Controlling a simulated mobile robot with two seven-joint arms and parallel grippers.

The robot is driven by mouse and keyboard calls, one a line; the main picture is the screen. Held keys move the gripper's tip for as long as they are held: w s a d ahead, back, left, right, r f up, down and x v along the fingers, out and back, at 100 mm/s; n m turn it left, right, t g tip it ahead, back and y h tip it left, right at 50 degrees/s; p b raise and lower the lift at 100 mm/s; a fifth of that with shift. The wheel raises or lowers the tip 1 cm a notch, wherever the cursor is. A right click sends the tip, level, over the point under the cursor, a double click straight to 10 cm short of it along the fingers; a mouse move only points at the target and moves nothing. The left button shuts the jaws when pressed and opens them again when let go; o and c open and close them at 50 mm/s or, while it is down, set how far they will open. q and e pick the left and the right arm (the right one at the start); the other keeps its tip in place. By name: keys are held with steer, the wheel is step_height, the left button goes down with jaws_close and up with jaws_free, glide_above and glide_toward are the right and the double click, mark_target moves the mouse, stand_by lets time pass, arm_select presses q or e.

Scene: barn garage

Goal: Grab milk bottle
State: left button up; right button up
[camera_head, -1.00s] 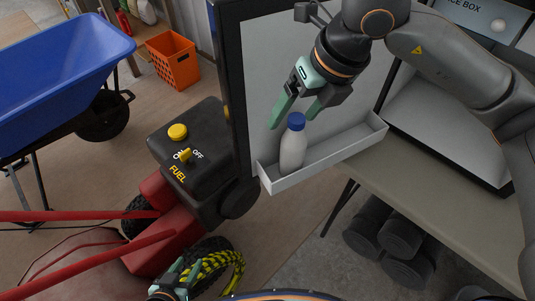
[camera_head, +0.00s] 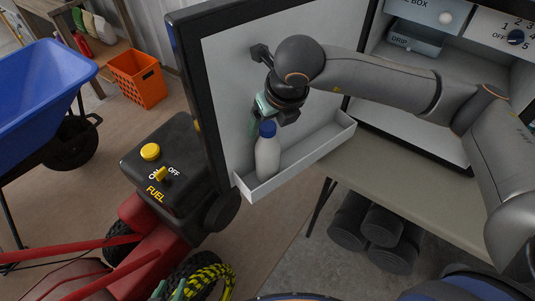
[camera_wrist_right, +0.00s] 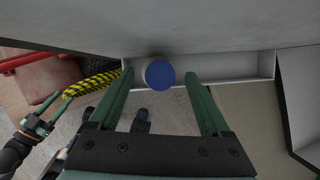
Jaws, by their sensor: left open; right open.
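The white milk bottle (camera_head: 267,158) with a blue cap stands upright in the white door shelf (camera_head: 300,163) of an open fridge. My right gripper (camera_head: 266,116) is right behind and above its cap in the head view, partly hidden by my own wrist. In the right wrist view, the blue cap (camera_wrist_right: 159,74) lies between the two green fingertips of the open right gripper (camera_wrist_right: 158,76). The bottle's body is mostly hidden there beneath the cap. My left gripper (camera_head: 172,292) is at the bottom edge of the head view, open and away from the bottle.
The fridge door (camera_head: 225,100) stands open beside the shelf, and the fridge interior (camera_head: 425,110) is at the right. A fuel machine (camera_head: 165,165) with red bars is at the left. An orange crate (camera_head: 138,78) and a blue wheelbarrow (camera_head: 40,70) stand further back.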

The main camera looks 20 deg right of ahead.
steer(key=shift+x, duration=1.2)
jaws_close()
steer(key=shift+r, duration=0.15)
stand_by(0.3)
